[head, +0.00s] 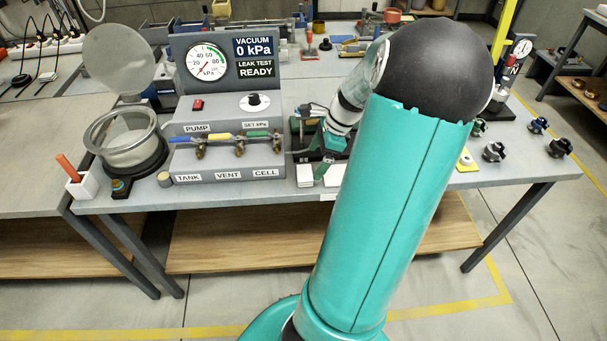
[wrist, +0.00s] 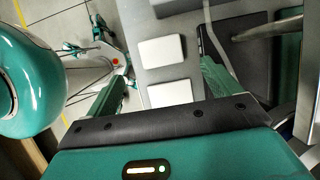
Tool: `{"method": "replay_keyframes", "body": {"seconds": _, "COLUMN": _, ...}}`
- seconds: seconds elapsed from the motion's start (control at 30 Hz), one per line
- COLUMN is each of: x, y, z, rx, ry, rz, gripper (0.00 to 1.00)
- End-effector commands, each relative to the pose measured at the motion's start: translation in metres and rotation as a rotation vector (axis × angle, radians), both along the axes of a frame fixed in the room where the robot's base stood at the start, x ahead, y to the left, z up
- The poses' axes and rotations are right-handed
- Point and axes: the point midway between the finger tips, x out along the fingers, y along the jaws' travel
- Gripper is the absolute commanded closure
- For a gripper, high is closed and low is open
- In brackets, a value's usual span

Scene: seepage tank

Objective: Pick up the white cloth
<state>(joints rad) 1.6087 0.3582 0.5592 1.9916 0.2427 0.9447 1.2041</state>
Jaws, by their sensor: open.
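Two flat white rectangles lie side by side on the grey bench top in the wrist view. I cannot tell for sure which is the white cloth: the farther white rectangle (wrist: 162,51) or the nearer white rectangle (wrist: 170,94). In the head view a white piece (head: 305,176) shows at the bench's front edge, right of the vacuum panel. My gripper (head: 322,162) is over this spot, partly behind my arm. In the wrist view my gripper (wrist: 165,86) is open, with its fingers on either side of the nearer rectangle and nothing held.
The vacuum panel (head: 225,110) with valves stands just left of my gripper. A round glass chamber (head: 125,138) with a raised lid is farther left. A dark plate (wrist: 245,55) and a pale hose lie right of the white rectangles. Black knobs (head: 494,151) sit on the right.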

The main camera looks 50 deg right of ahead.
Motion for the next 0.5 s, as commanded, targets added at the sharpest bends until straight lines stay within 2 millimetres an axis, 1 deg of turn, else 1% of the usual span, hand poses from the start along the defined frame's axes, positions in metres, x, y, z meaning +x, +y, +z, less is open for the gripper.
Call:
{"method": "replay_keyframes", "body": {"seconds": 0.23, "x": 0.01, "y": 0.006, "z": -0.019, "rx": 0.002, "ry": -0.001, "rz": 0.005, "gripper": 0.11}}
{"method": "replay_keyframes", "body": {"seconds": 0.4, "x": 0.021, "y": 0.013, "z": -0.043, "rx": 0.003, "ry": -0.001, "rz": 0.006, "gripper": 0.11}}
{"method": "replay_keyframes", "body": {"seconds": 0.5, "x": 0.025, "y": 0.016, "z": -0.053, "rx": 0.001, "ry": 0.0, "rz": 0.007, "gripper": 0.11}}
